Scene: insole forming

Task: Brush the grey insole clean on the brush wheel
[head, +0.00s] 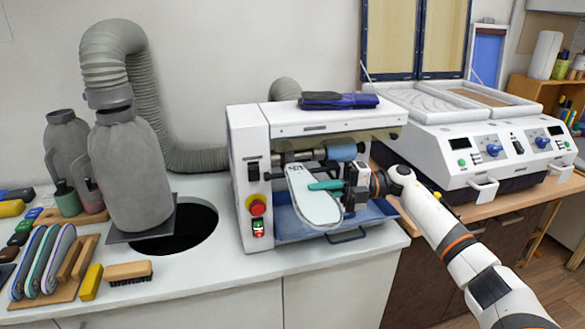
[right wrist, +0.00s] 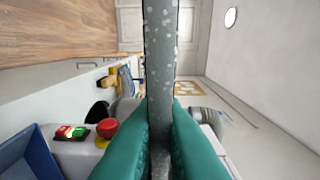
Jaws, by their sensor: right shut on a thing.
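The grey insole (head: 314,208) is in the middle of the head view, held up in front of the machine's opening. My right gripper (head: 325,185) is shut on it, with teal fingers across its middle. In the right wrist view the insole (right wrist: 160,60) shows edge-on between the teal fingers, with white specks on its surface. The machine (head: 247,150) has a shaft with a blue roller (head: 342,152) behind the insole. I cannot tell which part is the brush wheel, nor whether the insole touches anything there. My left gripper is not in view.
A blue tray (head: 375,212) sits under the opening. A red stop button (head: 257,205) is on the machine's front left. A dust bottle (head: 132,165) with hose, a round hole (head: 190,228), a rack of insoles (head: 45,262) and a brush (head: 128,271) lie left. A white press (head: 460,140) stands right.

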